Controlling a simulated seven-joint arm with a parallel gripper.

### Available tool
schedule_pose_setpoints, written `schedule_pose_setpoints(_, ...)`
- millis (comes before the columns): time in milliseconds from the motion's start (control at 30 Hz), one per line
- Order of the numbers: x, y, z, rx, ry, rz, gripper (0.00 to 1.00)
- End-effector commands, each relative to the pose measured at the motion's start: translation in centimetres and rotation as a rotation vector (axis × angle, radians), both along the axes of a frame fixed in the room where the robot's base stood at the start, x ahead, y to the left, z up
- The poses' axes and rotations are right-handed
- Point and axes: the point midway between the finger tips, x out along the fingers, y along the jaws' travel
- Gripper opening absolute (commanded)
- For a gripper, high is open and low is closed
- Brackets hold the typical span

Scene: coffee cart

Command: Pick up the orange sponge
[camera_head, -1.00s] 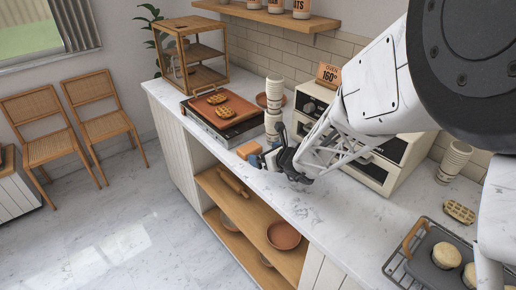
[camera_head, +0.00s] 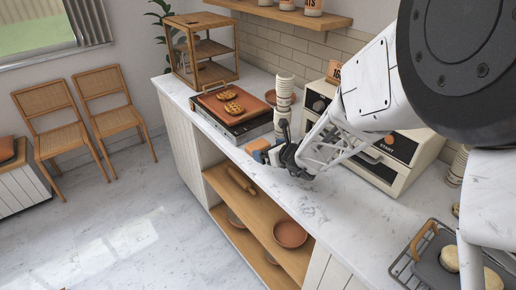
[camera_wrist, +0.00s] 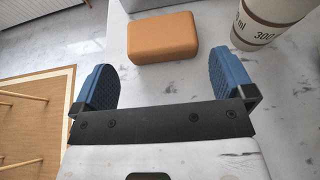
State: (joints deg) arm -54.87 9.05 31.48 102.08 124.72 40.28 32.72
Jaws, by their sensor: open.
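The orange sponge (camera_wrist: 162,38) lies flat on the white marble counter (camera_wrist: 160,75), near its front edge. In the wrist view it sits just beyond and between my gripper's two blue fingertips, with a gap to each. My gripper (camera_wrist: 160,78) is open and empty. In the head view my gripper (camera_head: 272,155) is low over the counter's front edge, and the sponge (camera_head: 258,146) shows just past it, partly hidden by the fingers.
A paper cup (camera_wrist: 262,22) stands close to the right of the sponge; in the head view a cup stack (camera_head: 284,92) rises there. A griddle (camera_head: 232,120) with waffles is behind. An oven (camera_head: 385,150) stands right. Shelves (camera_head: 250,205) are below the counter.

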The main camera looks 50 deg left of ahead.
Motion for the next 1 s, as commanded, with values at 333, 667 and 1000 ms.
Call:
schedule_pose_setpoints(333, 0.1, 0.8, -0.3, 0.000, 0.000, 0.000, 1.00)
schedule_pose_setpoints(667, 0.1, 3.5, -1.5, -0.002, -0.001, 0.001, 1.00)
schedule_pose_setpoints(1000, 0.2, 4.8, -1.9, 0.000, 0.000, 0.000, 1.00)
